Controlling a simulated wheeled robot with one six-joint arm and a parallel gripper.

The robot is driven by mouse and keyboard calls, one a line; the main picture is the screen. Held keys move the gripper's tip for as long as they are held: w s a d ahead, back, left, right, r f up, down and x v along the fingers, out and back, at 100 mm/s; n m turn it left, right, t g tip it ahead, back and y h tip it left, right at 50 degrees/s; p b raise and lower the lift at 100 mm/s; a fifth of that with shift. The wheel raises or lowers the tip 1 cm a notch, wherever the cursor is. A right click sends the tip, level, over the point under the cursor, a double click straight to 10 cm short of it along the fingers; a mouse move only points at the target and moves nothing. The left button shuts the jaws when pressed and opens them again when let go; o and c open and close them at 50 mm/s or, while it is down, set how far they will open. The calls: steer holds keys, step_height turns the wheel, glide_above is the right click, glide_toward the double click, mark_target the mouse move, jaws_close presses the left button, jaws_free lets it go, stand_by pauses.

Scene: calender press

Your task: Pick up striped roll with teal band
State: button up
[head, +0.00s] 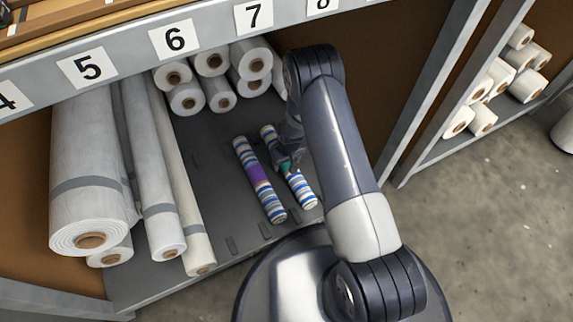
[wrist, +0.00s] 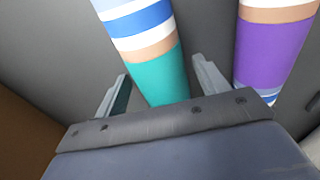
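The striped roll with the teal band (head: 303,190) lies on the dark shelf, partly hidden behind my gripper in the head view. Its teal band (wrist: 158,76) shows between my fingers in the wrist view. My gripper (head: 286,163) is over the middle of this roll. In the wrist view my gripper (wrist: 160,72) is open, with one finger on each side of the teal band and small visible gaps. A similar striped roll with a purple band (head: 258,176) lies just to the left; it is beyond the right finger in the wrist view (wrist: 272,52).
Several short white rolls (head: 218,92) are stacked at the back, under the numbered rail (head: 210,37). A grey upright post (head: 428,88) is to the right of my arm. Bare shelf (head: 212,175) shows left of the purple-banded roll.

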steer(key=c, duration=1.2)
